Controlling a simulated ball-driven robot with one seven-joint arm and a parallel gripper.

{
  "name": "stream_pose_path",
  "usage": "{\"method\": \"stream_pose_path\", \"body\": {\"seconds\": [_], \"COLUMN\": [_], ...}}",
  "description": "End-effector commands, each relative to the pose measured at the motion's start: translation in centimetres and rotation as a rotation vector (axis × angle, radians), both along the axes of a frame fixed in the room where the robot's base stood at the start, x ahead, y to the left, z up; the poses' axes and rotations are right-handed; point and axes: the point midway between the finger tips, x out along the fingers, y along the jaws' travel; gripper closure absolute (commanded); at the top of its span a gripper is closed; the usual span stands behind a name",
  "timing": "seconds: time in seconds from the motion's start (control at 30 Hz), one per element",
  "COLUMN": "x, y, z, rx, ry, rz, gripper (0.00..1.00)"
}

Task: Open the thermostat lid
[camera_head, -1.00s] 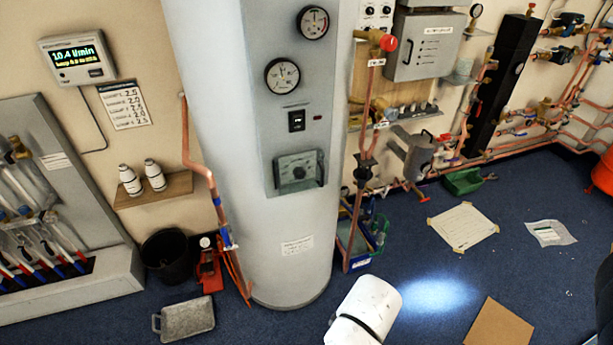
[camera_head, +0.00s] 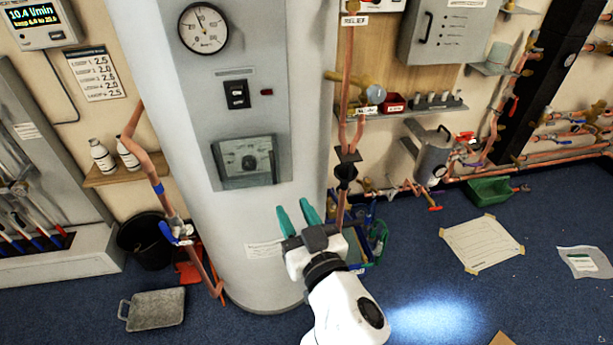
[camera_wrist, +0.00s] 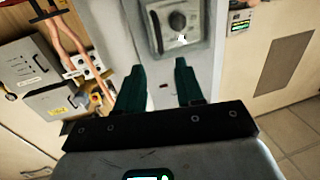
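The thermostat (camera_head: 230,149) is a square grey unit with a dark round dial, set in the grey panel on the front of the white tank. Its lid looks like a clear, flat cover that lies closed over the dial, with a dark handle (camera_head: 274,163) along the right edge. My gripper (camera_head: 294,208) is in front of the tank, below and to the right of the thermostat. Its two green fingers are apart and empty, touching nothing that I can see. In the wrist view, the thermostat (camera_wrist: 160,30) shows beyond the fingertips (camera_wrist: 158,70), near the top edge.
A gauge (camera_head: 203,28) and a switch (camera_head: 236,94) sit above the thermostat. Copper pipes (camera_head: 347,110) run just right of the tank, near a grey wall box (camera_head: 440,35). A grey tray (camera_head: 156,309) lies on the floor at left. Floor in front of the tank is open.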

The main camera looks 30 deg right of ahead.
Motion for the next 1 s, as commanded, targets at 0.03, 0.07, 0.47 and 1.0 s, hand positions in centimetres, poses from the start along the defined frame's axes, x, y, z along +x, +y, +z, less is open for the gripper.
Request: {"method": "stream_pose_path", "body": {"seconds": [0.03, 0.07, 0.47, 1.0], "x": [0.4, 0.7, 7.5, 10.4], "y": [0.0, -0.1, -1.0, -1.4], "z": [0.3, 0.3, 0.3, 0.1], "rx": [0.000, 0.000, -0.001, 0.000], "ry": [-0.003, -0.004, 0.000, 0.001], "rz": [0.001, 0.000, -0.004, -0.003], "gripper": [0.63, 0.63, 0.63, 0.63]}}
